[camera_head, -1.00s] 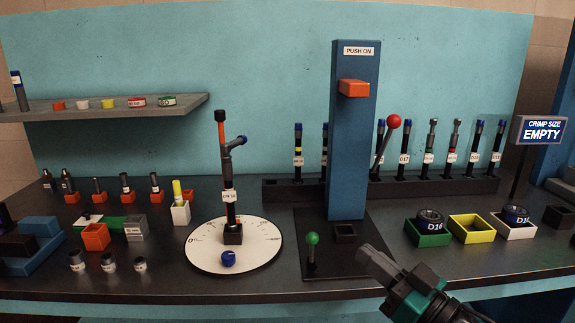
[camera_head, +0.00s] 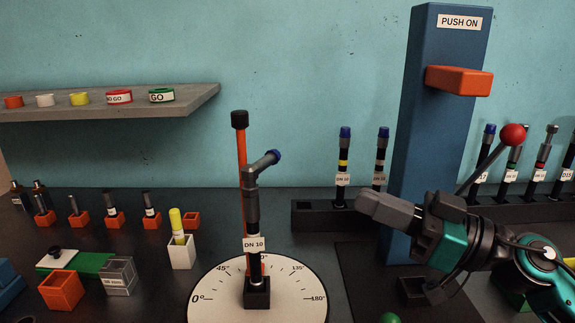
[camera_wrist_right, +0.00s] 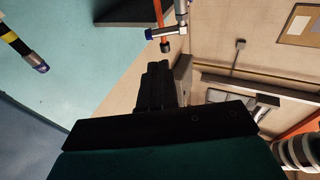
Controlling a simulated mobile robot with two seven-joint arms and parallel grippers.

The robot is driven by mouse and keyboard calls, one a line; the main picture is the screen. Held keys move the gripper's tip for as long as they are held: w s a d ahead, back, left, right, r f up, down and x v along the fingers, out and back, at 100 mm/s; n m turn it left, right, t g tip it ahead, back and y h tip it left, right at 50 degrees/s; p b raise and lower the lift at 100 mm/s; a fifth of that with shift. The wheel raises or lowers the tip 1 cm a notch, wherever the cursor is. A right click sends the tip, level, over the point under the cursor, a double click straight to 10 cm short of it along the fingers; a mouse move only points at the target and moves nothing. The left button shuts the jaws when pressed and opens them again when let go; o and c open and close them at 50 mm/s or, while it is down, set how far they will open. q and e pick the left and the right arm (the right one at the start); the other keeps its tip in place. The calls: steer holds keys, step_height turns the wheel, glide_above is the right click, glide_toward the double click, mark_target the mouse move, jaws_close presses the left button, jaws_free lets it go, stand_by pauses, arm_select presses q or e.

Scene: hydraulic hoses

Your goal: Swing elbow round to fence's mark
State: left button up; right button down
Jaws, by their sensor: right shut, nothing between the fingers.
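The elbow (camera_head: 265,164) is a grey bent fitting with a blue cap, on top of an upright hose labelled DN 10 (camera_head: 254,243). It points up and to the right. The hose stands in a black socket (camera_head: 257,292) on a white round dial (camera_head: 215,287) marked in degrees. An orange fence post (camera_head: 241,150) with a black top rises just behind and left of the elbow. My right gripper (camera_head: 364,203) is shut and empty, right of the elbow and apart from it. In the right wrist view its fingers (camera_wrist_right: 157,75) are together, below the elbow (camera_wrist_right: 163,33). My left gripper is not in view.
The blue press column (camera_head: 425,120) with an orange block and red-knobbed lever (camera_head: 513,134) stands close behind my right arm. A black rack (camera_head: 315,214) holds upright hoses. A grey shelf (camera_head: 190,100) with coloured rings is at left. Space between gripper and elbow is clear.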

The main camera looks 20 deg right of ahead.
steer(key=p, duration=0.4)
glide_toward(273, 163)
steer(key=x, duration=0.5)
steer(key=shift+s+a+r, duration=0.1)
steer(key=shift+a+r, duration=0.1)
steer(key=shift+r, duration=0.05)
steer(key=shift+w+a, duration=0.45)
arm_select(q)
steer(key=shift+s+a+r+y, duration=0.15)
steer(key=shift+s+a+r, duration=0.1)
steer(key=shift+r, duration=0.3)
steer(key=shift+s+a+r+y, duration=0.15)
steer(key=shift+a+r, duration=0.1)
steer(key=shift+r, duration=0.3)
arm_select(e)
steer(key=shift+w+a, duration=0.1)
steer(key=shift+a, duration=0.05)
arm_select(q)
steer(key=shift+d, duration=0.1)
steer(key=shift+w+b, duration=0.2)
steer(key=shift+b, duration=0.2)
arm_select(e)
steer(key=shift+w+n+g+y, duration=0.2)
steer(key=shift+n+g+y, duration=0.2)
steer(key=shift+g, duration=0.1)
